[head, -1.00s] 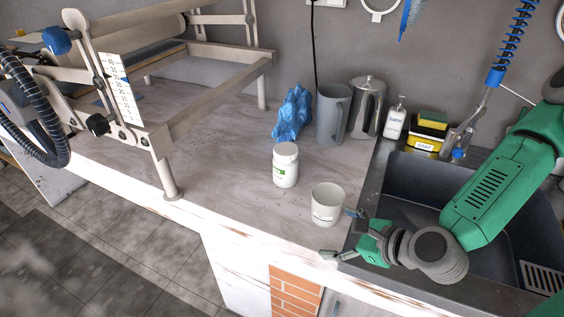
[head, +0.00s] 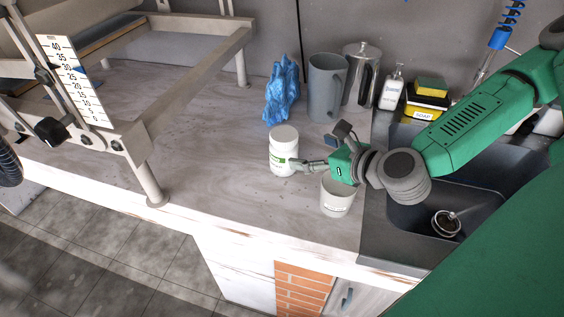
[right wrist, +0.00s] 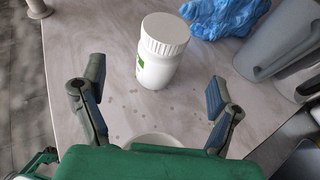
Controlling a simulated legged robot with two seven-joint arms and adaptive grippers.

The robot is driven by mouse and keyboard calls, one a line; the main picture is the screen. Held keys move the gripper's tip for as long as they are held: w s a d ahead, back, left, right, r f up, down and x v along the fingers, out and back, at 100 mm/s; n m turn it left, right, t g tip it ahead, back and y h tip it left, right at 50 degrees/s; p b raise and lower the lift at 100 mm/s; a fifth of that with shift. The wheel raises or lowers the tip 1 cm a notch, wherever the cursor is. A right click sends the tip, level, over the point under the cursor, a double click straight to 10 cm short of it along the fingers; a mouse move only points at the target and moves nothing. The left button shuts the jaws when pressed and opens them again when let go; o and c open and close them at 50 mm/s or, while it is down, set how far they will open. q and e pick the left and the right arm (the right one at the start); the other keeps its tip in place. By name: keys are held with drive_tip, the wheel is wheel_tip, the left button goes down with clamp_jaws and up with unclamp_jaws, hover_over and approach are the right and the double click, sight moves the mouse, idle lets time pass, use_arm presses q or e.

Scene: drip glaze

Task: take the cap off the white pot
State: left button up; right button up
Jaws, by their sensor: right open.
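The white pot (head: 283,158) stands upright on the counter with its ribbed white cap (head: 285,133) on. It has a green label patch. In the right wrist view the pot (right wrist: 156,70) and its cap (right wrist: 166,30) show ahead of my fingers, near the middle. My right gripper (head: 300,162) is just right of the pot in the head view, low beside its body. In the right wrist view my right gripper (right wrist: 153,100) is open, with its fingers wide apart and nothing between them.
A white cup (head: 337,199) stands under and in front of my right gripper. A blue crumpled cloth (head: 281,92), a grey pitcher (head: 326,90) and a metal press pot (head: 358,75) stand behind. A sink (head: 470,195) is at right.

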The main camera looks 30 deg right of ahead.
sight(292, 146)
drive_tip(key=shift+w+d+f+b, duration=0.1)
drive_tip(key=shift+w+f+b, duration=0.35)
drive_tip(key=shift+w+b, duration=0.15)
drive_tip(key=shift+w+d+f+b, duration=0.1)
drive_tip(key=shift+w+f+b, duration=0.4)
drive_tip(key=shift+w, duration=0.15)
drive_tip(key=w, duration=0.1)
drive_tip(key=w+a, duration=0.1)
drive_tip(key=w, duration=0.1)
drive_tip(key=shift+a+f, duration=0.2)
drive_tip(key=shift+a, duration=0.05)
drive_tip(key=x, duration=0.4)
drive_tip(key=shift+d+f, duration=0.25)
drive_tip(key=shift+f, duration=0.05)
drive_tip(key=shift+w+d+f, duration=0.15)
drive_tip(key=shift+w, duration=0.15)
drive_tip(key=shift+d, duration=0.15)
drive_tip(key=shift+a, duration=0.25)
drive_tip(key=c, duration=1.4)
use_arm(q)
drive_tip(key=f, duration=0.3)
drive_tip(key=shift+w, duration=0.25)
use_arm(e)
drive_tip(key=shift+w+a, duration=0.1)
drive_tip(key=shift+a, duration=0.05)
